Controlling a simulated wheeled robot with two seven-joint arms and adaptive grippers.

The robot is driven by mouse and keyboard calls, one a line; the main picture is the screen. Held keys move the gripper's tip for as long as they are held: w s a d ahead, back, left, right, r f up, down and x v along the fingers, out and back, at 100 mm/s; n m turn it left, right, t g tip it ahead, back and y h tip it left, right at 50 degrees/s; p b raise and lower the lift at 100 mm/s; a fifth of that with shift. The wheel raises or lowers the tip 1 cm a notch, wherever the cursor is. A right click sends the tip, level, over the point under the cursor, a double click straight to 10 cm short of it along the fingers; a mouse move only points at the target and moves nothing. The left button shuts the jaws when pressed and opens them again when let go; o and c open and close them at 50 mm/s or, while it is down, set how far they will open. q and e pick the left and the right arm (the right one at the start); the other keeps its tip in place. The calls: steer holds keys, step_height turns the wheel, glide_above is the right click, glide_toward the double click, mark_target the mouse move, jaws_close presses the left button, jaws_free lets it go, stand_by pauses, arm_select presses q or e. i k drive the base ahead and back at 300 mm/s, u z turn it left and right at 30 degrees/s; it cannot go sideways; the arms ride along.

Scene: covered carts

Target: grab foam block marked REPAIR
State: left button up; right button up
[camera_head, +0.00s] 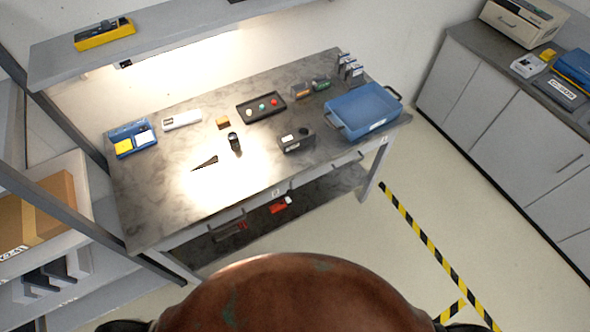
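No block with a readable REPAIR marking shows in the head view. A small orange-brown block (223,123) lies on the workbench (200,205), towards its back; it is too small to tell whether it is foam or carries any writing. My left and right grippers are not in view. Dark shapes at the bottom corners are cut off, and I cannot tell what they are.
The bench holds a blue tub (362,108), black tray (261,107) with coloured knobs, dark device (297,141), black cylinder (234,142) and blue bin (132,138). A shelf (180,35) overhangs its back. A large brown rounded surface blocks the lower middle. Floor right is clear.

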mark_target(294, 139)
steer(key=z, duration=0.2)
steer(key=k, duration=0.25)
steer(key=u, duration=1)
steer(key=i, duration=0.8)
steer(key=z, duration=0.45)
